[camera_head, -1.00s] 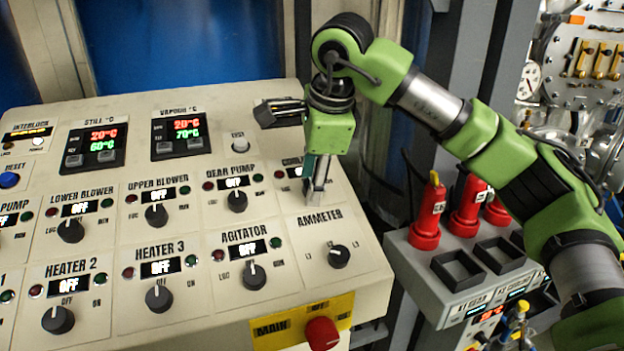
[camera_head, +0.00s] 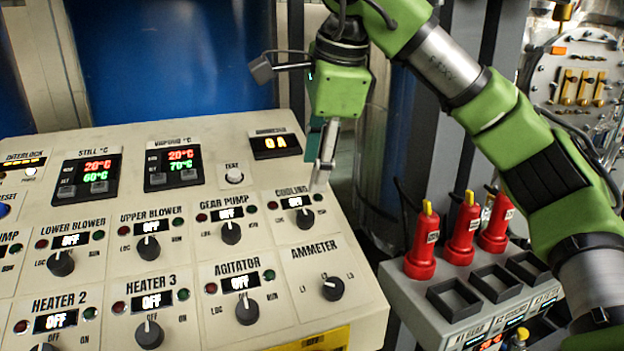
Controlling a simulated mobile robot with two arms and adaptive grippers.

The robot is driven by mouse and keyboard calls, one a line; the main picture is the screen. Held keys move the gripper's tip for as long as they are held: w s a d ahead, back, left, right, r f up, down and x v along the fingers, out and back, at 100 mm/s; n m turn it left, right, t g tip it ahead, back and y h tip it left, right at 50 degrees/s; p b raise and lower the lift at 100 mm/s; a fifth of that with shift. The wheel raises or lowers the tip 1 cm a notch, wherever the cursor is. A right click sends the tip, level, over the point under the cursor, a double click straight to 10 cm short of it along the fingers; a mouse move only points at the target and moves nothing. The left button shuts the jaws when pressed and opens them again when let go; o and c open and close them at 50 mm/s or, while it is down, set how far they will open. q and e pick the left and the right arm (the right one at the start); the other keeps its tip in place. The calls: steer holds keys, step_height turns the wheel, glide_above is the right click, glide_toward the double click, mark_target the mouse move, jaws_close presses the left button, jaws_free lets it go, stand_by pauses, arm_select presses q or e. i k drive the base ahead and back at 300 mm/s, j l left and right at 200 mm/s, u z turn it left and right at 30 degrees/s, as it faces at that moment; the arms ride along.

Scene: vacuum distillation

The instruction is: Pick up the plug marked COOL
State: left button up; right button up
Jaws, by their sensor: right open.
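Three red plugs with yellow tops stand in a row at the back of a grey socket box, on the right: a left plug (camera_head: 421,243), a middle plug (camera_head: 463,231) and a right plug (camera_head: 496,224). Each has a small white label, too small to read, so I cannot tell which is marked COOL. My right gripper (camera_head: 322,172) points down above the COOLING section of the control panel, left of the plugs and apart from them. It is open, with nothing visible between its fingers. My left gripper is out of view.
The cream control panel (camera_head: 375,318) with knobs and displays fills the left and centre. The grey box (camera_head: 405,290) has several empty square sockets in front of the plugs. A dark pillar stands behind the plugs. My right arm spans the upper right.

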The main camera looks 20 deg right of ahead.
mark_target(468, 220)
steer(key=k+l, duration=0.3)
steer(key=k, duration=0.15)
steer(key=k+l, duration=0.65)
steer(key=k, duration=0.25)
